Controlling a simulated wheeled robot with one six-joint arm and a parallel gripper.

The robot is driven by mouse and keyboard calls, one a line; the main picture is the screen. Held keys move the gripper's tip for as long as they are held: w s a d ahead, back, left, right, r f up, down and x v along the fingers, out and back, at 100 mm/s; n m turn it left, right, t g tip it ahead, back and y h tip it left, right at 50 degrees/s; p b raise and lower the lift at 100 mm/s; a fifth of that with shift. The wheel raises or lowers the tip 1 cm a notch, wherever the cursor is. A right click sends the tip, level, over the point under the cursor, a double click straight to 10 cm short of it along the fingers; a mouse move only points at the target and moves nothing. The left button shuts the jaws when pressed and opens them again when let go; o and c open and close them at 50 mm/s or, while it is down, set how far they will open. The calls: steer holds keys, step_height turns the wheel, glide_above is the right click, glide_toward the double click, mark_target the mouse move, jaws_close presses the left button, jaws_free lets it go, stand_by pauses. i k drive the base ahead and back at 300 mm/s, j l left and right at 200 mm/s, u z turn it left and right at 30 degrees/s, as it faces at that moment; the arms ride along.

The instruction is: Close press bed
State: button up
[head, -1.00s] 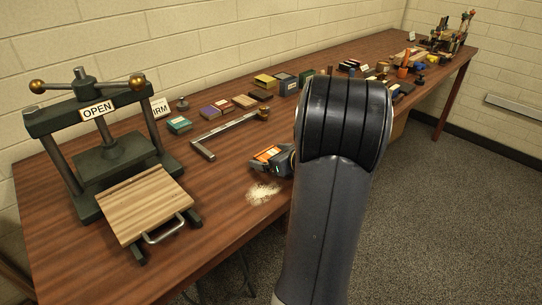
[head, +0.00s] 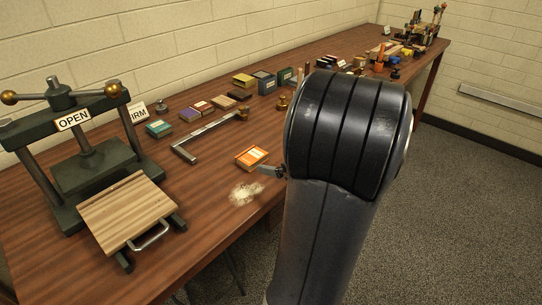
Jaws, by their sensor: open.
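The press (head: 55,140) is a dark green frame with brass-ended handles and an OPEN sign (head: 73,120) on its crossbar. Its striped wooden bed (head: 125,210) is slid out in front of the frame, with a metal handle (head: 150,236) on its front edge. My gripper (head: 268,170) is mostly hidden behind my arm; only a small dark part shows, beside an orange box (head: 251,157). It is open, well to the right of the press bed, and nothing shows held in it.
A pale pile of powder or fibre (head: 246,193) lies near the table's front edge. An L-shaped metal bar (head: 205,137) lies between press and orange box. Several small coloured boxes stand along the back. Bare table (head: 205,220) lies between bed and pile.

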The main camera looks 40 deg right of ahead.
mark_target(117, 215)
steer(key=k+j, duration=0.3)
steer(key=j, duration=0.15)
steer(key=k+j+u, duration=0.1)
steer(key=k+j, duration=0.2)
steer(key=j, duration=0.15)
